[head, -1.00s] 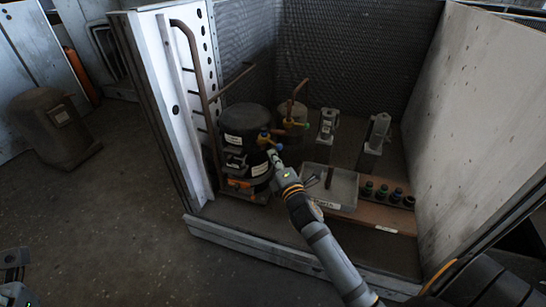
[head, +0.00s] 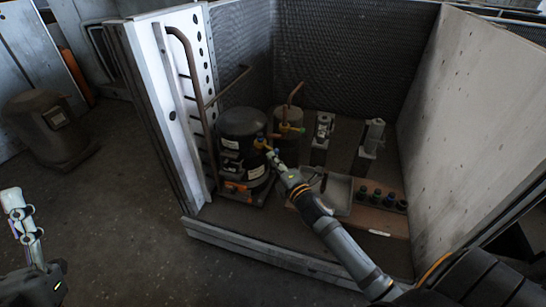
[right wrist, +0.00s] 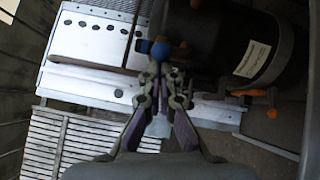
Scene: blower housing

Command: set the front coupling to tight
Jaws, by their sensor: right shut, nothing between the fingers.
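A black cylindrical compressor (head: 238,124) with white labels stands at the left inside the housing. At its right side is a small yellow fitting with a blue end (head: 260,141), which I take for the front coupling. In the right wrist view a round blue end (right wrist: 159,50) shows just beyond the fingertips. My right gripper (head: 269,151) is shut and empty, its tips close to this fitting; I cannot tell whether they touch it. The shut fingertips also show in the right wrist view (right wrist: 161,72). My left gripper (head: 17,208) is at the far left, away from the housing; its jaws are unclear.
A second yellow fitting (head: 289,128) sits on a brown tank (head: 284,118) behind. A grey tray (head: 338,192) and a board (head: 373,217) with several dark caps lie to the right. Copper pipes (head: 196,75) rise at the left. Side panels (head: 470,110) bound the housing.

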